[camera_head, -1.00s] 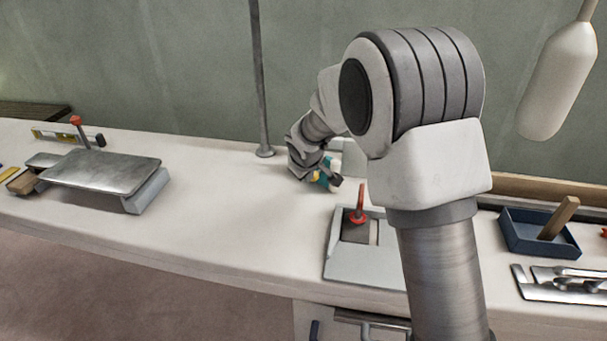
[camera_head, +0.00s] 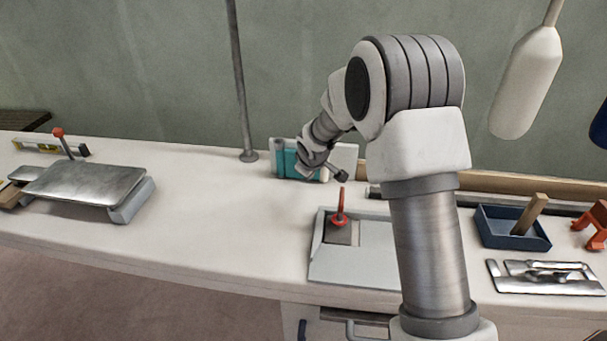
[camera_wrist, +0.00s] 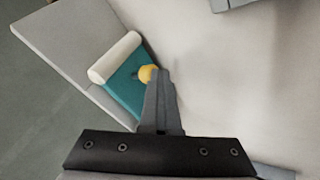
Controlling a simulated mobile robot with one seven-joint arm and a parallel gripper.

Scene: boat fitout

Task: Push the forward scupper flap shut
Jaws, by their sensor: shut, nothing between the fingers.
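A teal flap (camera_wrist: 128,85) with a cream rounded edge and a yellow knob (camera_wrist: 148,73) lies against a pale grey plate (camera_wrist: 72,48) in the wrist view; I take it for the forward scupper flap. In the head view the teal flap (camera_head: 285,160) stands at the back of the white counter, partly behind my wrist, with its pale plate (camera_head: 346,158) to the right. My gripper (camera_wrist: 161,74) is shut and empty. Its tips overlap the right side of the yellow knob in the picture; whether they touch is unclear. My gripper (camera_head: 341,175) is small in the head view.
A grey tray with a red-handled lever (camera_head: 340,215) sits in front of the flap. A thin post (camera_head: 240,90) rises just left of it. A blue bin (camera_head: 513,228) and metal hardware (camera_head: 545,277) lie right. The counter (camera_head: 210,195) between the metal plate and tray is clear.

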